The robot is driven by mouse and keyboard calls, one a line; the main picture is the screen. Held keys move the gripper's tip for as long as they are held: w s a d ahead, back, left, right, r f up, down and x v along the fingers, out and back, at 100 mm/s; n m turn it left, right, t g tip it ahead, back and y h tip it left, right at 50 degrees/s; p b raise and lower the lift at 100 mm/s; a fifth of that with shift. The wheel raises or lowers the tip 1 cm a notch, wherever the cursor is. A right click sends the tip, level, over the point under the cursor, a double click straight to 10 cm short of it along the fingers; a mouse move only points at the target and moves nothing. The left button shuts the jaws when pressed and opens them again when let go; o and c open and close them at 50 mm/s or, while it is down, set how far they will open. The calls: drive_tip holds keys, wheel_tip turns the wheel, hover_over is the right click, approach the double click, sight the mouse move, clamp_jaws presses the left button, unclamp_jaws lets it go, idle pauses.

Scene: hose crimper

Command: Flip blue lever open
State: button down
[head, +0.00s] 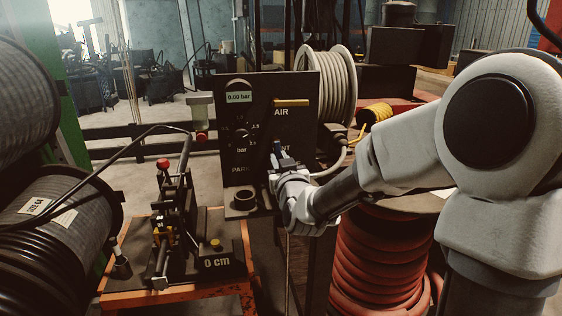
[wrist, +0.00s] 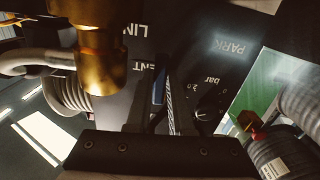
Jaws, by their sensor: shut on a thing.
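A black panel (head: 233,105) stands in the middle of the head view, with a lit 9.00 bar display and a round dial. My gripper (head: 277,153) is at the panel's lower right part, in front of the lettering. In the wrist view my gripper (wrist: 163,105) is shut around a narrow blue piece, which appears to be the blue lever (wrist: 158,92). Only a thin strip of blue shows between the fingers. In the head view my gripper hides the lever. How far it is turned cannot be told.
A crimping bench (head: 215,262) stands lower left. Hose reels (head: 60,225) fill the left edge, and a red hose coil (head: 375,260) stands under my arm.

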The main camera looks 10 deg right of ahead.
drive_tip(key=shift+a+m, duration=0.15)
drive_tip(key=shift+m, duration=0.35)
drive_tip(key=c, duration=0.8)
unclamp_jaws()
drive_tip(key=shift+s, duration=0.15)
